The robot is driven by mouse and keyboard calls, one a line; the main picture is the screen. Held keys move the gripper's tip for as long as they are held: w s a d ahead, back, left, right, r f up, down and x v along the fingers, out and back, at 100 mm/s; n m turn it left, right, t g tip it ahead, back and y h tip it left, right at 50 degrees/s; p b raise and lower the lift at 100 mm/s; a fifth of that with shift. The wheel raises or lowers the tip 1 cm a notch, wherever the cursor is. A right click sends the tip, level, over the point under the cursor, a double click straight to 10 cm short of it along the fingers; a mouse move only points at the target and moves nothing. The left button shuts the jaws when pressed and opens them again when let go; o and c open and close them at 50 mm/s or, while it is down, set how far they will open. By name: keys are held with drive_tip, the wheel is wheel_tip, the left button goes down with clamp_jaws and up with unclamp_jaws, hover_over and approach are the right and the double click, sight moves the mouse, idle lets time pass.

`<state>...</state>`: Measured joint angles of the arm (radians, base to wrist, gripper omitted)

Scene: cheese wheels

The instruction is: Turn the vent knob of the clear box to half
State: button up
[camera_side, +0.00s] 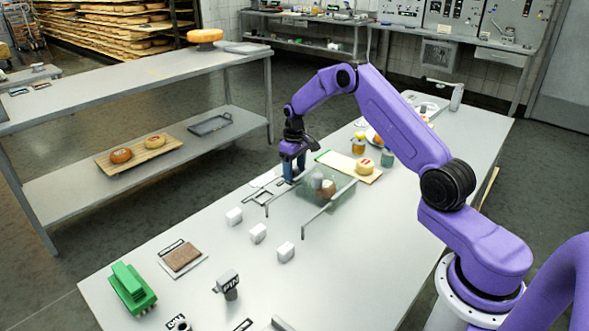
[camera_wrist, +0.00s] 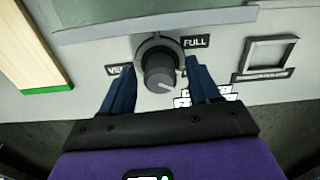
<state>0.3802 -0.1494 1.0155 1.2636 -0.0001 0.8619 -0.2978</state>
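The clear box (camera_side: 340,194) stands on the table in the side view, with a roundish brown and pale thing inside. The vent knob (camera_wrist: 159,73) is a dark grey cylinder in the wrist view, with a pale pointer line towards its lower right. A FULL label (camera_wrist: 195,42) is at its upper right. A label beginning "VE" (camera_wrist: 118,70) is at its left, partly hidden by a finger. Other lettering at lower right is partly covered. My gripper (camera_wrist: 162,82) is open, its blue fingers either side of the knob with small gaps. In the side view my gripper (camera_side: 294,170) hides the knob.
Two thin rails (camera_side: 329,208) run beside the box. Several white blocks (camera_side: 258,233) stand in front. A green-edged board (camera_wrist: 35,50) is at left in the wrist view, a square frame (camera_wrist: 267,55) at right.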

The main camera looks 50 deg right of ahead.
sight(294, 168)
wheel_tip(294, 168, up, 17)
drive_tip(key=shift+r, duration=0.2)
idle(0.7)
drive_tip(key=shift+a, duration=0.1)
drive_tip(key=s+a+r+n, duration=0.2)
drive_tip(key=s+a+n, duration=0.1)
drive_tip(key=s+a, duration=0.7)
drive_tip(key=s+a+r+n, duration=0.25)
drive_tip(key=s+a, duration=0.45)
drive_tip(key=a, duration=0.5)
drive_tip(key=s+f+n, duration=0.2)
drive_tip(key=s+n, duration=0.1)
drive_tip(key=s, duration=1)
drive_tip(key=s+f+n, duration=0.2)
drive_tip(key=s+n, duration=0.1)
drive_tip(key=s, duration=1)
drive_tip(key=shift+d+f, duration=0.3)
drive_tip(key=shift+d, duration=0.15)
